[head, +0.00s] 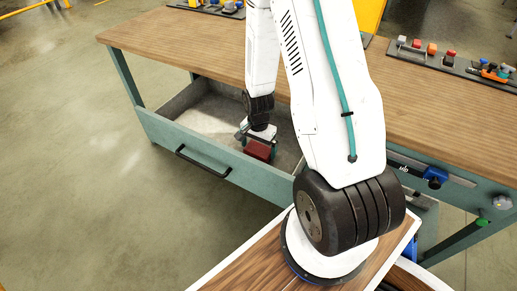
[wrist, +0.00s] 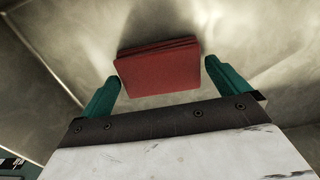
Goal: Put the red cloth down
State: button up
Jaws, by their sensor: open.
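The red cloth (wrist: 160,68) is a folded stack of a few layers. In the head view the cloth (head: 257,151) is inside the open drawer (head: 212,153) under the workbench, near its front wall. My gripper (wrist: 163,85) has its two green fingers apart, one on each side of the cloth's near end. A narrow gap shows beside the right finger; the left finger is close to the cloth's edge. In the head view my gripper (head: 255,138) is down in the drawer, partly hiding the cloth. Whether the cloth lies flat on the drawer floor is hard to tell.
The drawer floor (head: 205,118) is bare to the left of the cloth. The drawer's front carries a black handle (head: 203,163). The wooden bench top (head: 440,115) overhangs the drawer, with a dark tool rail (head: 455,63) at its back right.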

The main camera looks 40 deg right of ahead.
notch_tip(320, 180, up, 11)
notch_tip(320, 180, up, 7)
jog(key=n, duration=0.2)
send_over(258, 149)
jog(key=a, duration=0.3)
jog(key=s+a+r+n, duration=0.5)
jog(key=r, duration=0.5)
jog(key=s+a+r+n, duration=0.3)
jog(key=s+r, duration=0.2)
jog(key=s, duration=0.2)
jog(key=s+a+r+n+t, duration=0.1)
jog(key=s+a+r+n, duration=0.2)
jog(key=s, duration=0.4)
notch_tip(258, 149, up, 2)
jog(key=shift+s+a+r+n, duration=0.1)
jog(key=shift+s+a+n, duration=0.1)
jog(key=shift+s+n, duration=0.25)
jog(key=shift+w, duration=0.15)
